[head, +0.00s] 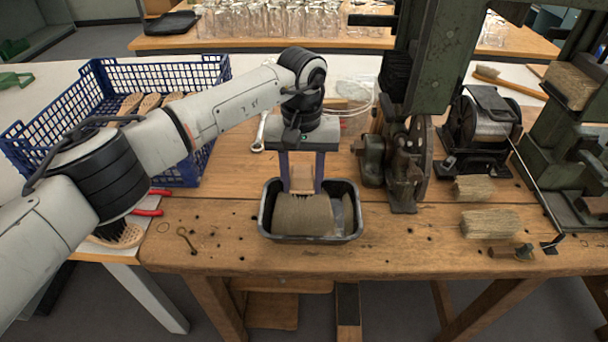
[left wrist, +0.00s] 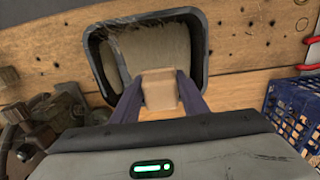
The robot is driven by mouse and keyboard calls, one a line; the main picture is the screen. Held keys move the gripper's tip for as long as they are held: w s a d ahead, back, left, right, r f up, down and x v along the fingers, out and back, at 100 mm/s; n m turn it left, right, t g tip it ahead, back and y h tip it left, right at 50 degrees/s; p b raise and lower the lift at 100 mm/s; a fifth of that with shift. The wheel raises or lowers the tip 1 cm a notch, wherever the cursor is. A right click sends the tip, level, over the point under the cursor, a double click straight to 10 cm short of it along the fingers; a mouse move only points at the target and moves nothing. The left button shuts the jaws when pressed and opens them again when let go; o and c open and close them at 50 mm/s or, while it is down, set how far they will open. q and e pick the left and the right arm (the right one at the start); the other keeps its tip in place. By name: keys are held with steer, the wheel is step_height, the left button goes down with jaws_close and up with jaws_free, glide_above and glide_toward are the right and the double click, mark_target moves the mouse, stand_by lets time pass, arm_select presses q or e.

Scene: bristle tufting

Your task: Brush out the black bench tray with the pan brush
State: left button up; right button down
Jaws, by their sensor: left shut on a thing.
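The black bench tray (head: 310,239) sits on the wooden bench near its front edge; its rim also shows in the left wrist view (left wrist: 204,50). My left gripper (head: 302,186) is shut on the wooden handle of the pan brush (head: 303,215) and points down at the tray. The handle shows between the fingers in the left wrist view (left wrist: 160,90). A narrow greyish strip of tray floor shows beside the bristles; some loose strands seem to lie there. My right gripper is not in view.
A blue crate (head: 210,75) with wooden brushes stands at the left. A green machine (head: 410,150) stands close to the tray's right. Bristle bundles (head: 490,224) lie further right.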

arm_select(q)
steer(key=shift+f, duration=2.75)
